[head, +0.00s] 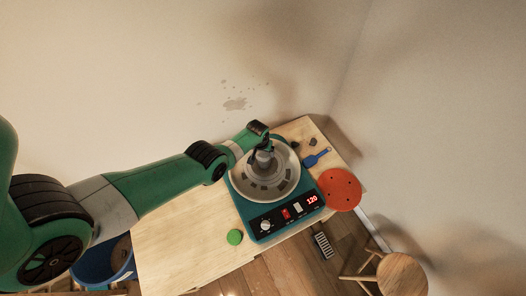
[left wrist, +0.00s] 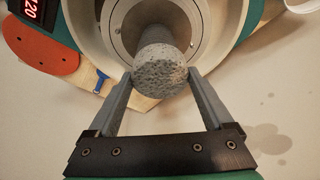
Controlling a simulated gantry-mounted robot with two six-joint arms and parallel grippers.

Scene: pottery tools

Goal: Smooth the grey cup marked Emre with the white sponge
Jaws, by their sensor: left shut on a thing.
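A grey cup (head: 262,161) stands at the middle of the pottery wheel (head: 238,184), partly hidden by my left gripper. My left gripper (head: 262,150) is over the wheel's middle. In the left wrist view, my left gripper (left wrist: 161,76) is shut on a round, pitted, pale grey piece that looks like the sponge (left wrist: 160,70). The cup (left wrist: 153,35) shows just behind the sponge as a plain grey cylinder; I cannot tell whether they touch. No name can be read on the cup. My right gripper is not in view.
The teal wheel base (head: 258,238) has a panel reading 120. A red round board with holes (head: 340,190), a blue tool (head: 316,158) and a green round piece (head: 235,237) lie around it. The wooden table (head: 180,235) is bare at left. A stool (head: 402,273) stands at lower right.

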